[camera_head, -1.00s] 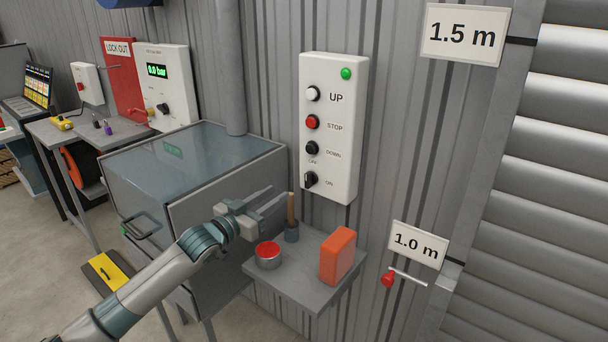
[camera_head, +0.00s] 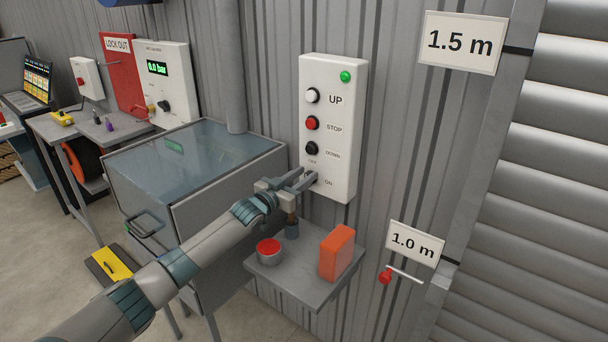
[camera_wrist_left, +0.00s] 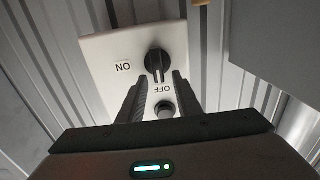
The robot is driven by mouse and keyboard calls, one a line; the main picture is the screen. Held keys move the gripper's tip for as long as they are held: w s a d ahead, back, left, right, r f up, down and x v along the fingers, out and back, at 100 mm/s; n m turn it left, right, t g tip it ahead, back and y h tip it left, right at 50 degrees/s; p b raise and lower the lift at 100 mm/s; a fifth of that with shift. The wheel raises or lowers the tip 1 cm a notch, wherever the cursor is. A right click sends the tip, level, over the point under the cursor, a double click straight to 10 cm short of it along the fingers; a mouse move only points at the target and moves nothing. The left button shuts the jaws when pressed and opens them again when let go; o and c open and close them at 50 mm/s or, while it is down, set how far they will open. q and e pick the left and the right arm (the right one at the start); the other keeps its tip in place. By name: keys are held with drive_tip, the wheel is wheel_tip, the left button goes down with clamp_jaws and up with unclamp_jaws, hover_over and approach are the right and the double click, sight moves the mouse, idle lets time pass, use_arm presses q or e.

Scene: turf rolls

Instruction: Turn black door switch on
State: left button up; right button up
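The white door control panel (camera_head: 342,120) hangs on the corrugated wall, with UP, STOP and DOWN buttons above a black rotary switch. The black switch (camera_wrist_left: 157,63) shows in the left wrist view, where the panel appears upside down; its handle lies along the line towards OFF, and the ON label is off to its side. My left gripper (camera_head: 309,180) is at the panel's lower part and mostly hides the switch in the head view. In the left wrist view its two fingers (camera_wrist_left: 160,82) are apart, one on each side of the handle's end. Contact cannot be told. My right gripper is out of view.
Below the panel, a small grey shelf (camera_head: 300,283) holds a red-topped tin (camera_head: 269,251), an orange block (camera_head: 337,253) and a wooden-handled brush, partly hidden by my gripper. A grey cabinet (camera_head: 190,165) stands left. A red-handled lever (camera_head: 386,276) is at right.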

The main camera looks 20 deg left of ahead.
use_arm(q)
drive_tip(key=shift+w, duration=0.2)
clamp_jaws()
drive_tip(key=shift+d+m, duration=0.15)
drive_tip(key=shift+m, duration=0.35)
drive_tip(key=m+b, duration=0.1)
drive_tip(key=m, duration=0.4)
drive_tip(key=d+f+m+b, duration=0.1)
drive_tip(key=m, duration=0.5)
drive_tip(key=s+d+f+m+b, duration=0.1)
drive_tip(key=m, duration=0.4)
drive_tip(key=shift+f+m, duration=0.25)
drive_tip(key=shift+m, duration=0.15)
